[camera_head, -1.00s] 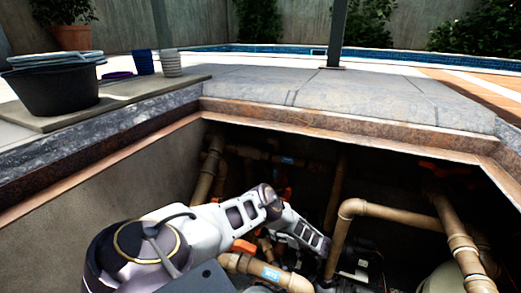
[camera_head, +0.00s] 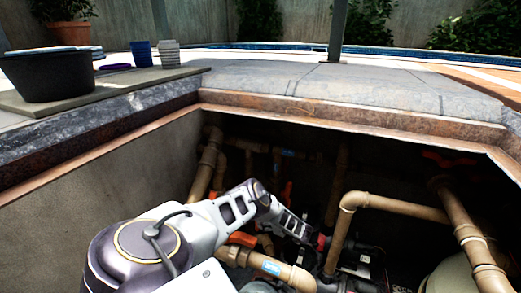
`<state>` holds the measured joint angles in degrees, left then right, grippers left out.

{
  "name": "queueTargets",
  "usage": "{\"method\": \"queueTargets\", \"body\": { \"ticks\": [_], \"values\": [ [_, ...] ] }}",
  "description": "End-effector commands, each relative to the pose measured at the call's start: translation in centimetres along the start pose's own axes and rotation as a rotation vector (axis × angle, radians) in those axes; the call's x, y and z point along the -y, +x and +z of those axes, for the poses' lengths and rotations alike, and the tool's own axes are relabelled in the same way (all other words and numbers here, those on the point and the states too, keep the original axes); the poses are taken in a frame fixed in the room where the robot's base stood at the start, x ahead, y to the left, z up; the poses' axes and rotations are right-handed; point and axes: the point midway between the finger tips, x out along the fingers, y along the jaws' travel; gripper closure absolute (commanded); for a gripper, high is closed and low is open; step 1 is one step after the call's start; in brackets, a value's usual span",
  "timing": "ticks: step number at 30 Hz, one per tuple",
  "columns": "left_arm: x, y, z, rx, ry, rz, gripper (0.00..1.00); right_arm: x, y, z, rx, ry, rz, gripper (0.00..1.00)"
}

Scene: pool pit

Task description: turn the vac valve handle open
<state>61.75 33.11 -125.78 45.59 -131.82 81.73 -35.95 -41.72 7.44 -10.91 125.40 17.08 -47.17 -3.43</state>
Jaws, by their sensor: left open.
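Orange valve handles show in the pit: one (camera_head: 243,239) beside my left forearm above a tan pipe with a blue label (camera_head: 271,268), and one (camera_head: 287,193) farther back. I cannot read the labels, so I cannot tell which handle is the vac one. My left arm reaches down into the pit from the lower left. My left gripper (camera_head: 319,243) is open, low in the pit beside the upright tan pipe, past the nearer orange handle. Its fingertips are small and dark, and contact cannot be made out. My right gripper is not in view.
Tan pipes (camera_head: 400,207) cross the pit's right side, with a red handle (camera_head: 448,158) at the dark back right. The stone rim (camera_head: 350,120) bounds the pit. A black bucket (camera_head: 47,78) and stacked cups (camera_head: 168,54) stand on the left deck.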

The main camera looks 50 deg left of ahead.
Motion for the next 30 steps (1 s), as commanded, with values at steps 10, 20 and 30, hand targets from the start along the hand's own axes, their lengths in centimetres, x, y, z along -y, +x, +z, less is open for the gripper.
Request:
{"method": "queueTargets", "body": {
  "ticks": [10,20,30],
  "values": [
    [0.0,3.2,0.1,0.000,0.000,0.000,0.41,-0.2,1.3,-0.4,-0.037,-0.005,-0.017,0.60],
    [0.0,4.4,0.0,-0.001,0.001,0.000,0.41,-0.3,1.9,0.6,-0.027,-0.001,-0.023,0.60],
    [0.0,4.4,0.0,0.000,0.000,0.000,0.50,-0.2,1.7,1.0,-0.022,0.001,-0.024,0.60]
  ]
}}
